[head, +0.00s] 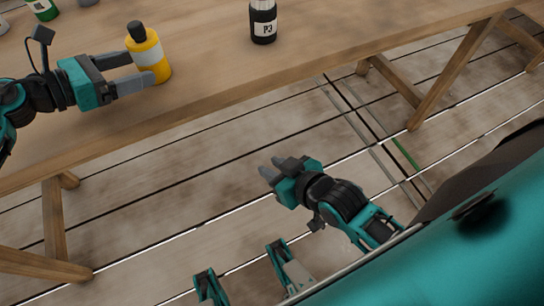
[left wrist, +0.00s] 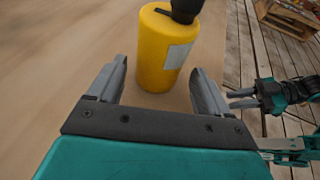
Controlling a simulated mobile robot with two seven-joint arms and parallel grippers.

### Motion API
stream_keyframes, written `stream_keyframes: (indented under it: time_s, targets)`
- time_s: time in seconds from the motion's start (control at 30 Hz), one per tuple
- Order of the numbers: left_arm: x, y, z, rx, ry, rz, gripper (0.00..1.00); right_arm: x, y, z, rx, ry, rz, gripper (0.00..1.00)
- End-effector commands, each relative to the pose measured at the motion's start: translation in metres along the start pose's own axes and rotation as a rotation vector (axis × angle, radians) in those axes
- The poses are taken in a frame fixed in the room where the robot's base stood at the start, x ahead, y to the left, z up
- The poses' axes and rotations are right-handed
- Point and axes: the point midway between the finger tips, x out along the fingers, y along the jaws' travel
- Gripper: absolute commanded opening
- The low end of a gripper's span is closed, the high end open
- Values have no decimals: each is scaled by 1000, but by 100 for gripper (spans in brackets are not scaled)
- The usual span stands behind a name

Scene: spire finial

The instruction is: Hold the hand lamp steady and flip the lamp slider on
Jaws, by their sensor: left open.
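A yellow cylinder with a black top, which I take for the hand lamp (head: 155,62), stands upright on the wooden table. It also shows in the left wrist view (left wrist: 163,48), with a pale grey patch and a short dark slot near its top; I cannot tell whether this slot is the slider. My left gripper (head: 143,69) is open, its fingers pointing at the lamp's lower body, one to each side. In the left wrist view a gap shows beside each finger. My right gripper (head: 271,167) is away from the table, above the floor; its finger opening is unclear.
A dark bottle marked P3 (head: 263,22) stands on the table (head: 200,98) right of the lamp. A green container (head: 43,9) is at the back left. The table's front edge runs just before the lamp. A wooden crate (left wrist: 291,16) shows beyond in the left wrist view.

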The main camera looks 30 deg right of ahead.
Motion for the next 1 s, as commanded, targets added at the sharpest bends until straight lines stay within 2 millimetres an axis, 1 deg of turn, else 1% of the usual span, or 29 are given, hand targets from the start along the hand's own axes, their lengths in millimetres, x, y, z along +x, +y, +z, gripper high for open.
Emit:
stream_keyframes:
  time_s: [0.03, 0.1, 0.3, 0.67, 0.77, 1.0]
  targets:
    - [8, 0, -2, 1, -2, -1, 79, 4, 0, 5, 2, 0, 0, 27]
    - [16, 0, -2, 2, -3, -2, 79, 5, 0, 8, 3, 0, 0, 27]
    - [31, 0, -1, 0, -2, 0, 79, 8, 0, 12, 5, 0, 1, 27]
    - [34, 0, 0, -1, -1, 0, 79, 9, 0, 12, 5, -1, 1, 27]
    - [34, 0, 0, -1, -1, 0, 71, 9, 0, 13, 4, -1, 1, 27]
    - [34, 0, 0, -1, -1, 0, 48, 9, 0, 13, 4, -1, 1, 27]
